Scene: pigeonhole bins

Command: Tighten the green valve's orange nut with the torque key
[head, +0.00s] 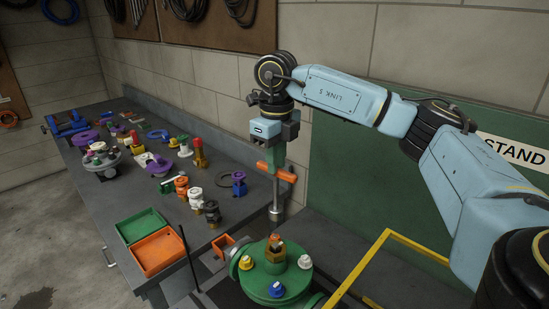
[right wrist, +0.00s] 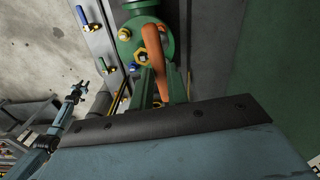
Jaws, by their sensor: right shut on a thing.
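The green valve (head: 262,284) stands at the bottom middle of the head view, with blue, white and yellow nuts around its top. The orange nut (head: 274,241) sits at the valve's far side on a brass-coloured stud. My right gripper (head: 275,158) is shut on the torque key, which has an orange crossbar (head: 284,174) and a silver shaft pointing down. The key's socket end (head: 276,214) shows just above the orange nut, apart from it in the picture. In the right wrist view the orange crossbar hides part of the valve (right wrist: 129,50). My left gripper (right wrist: 77,92) is small there, its jaws unclear.
A grey bench (head: 106,212) along the wall carries several coloured fittings. A green tray (head: 141,225) and an orange tray (head: 158,252) lie at its near end. A yellow rail (head: 362,262) stands right of the valve. Green board (head: 345,190) backs the right side.

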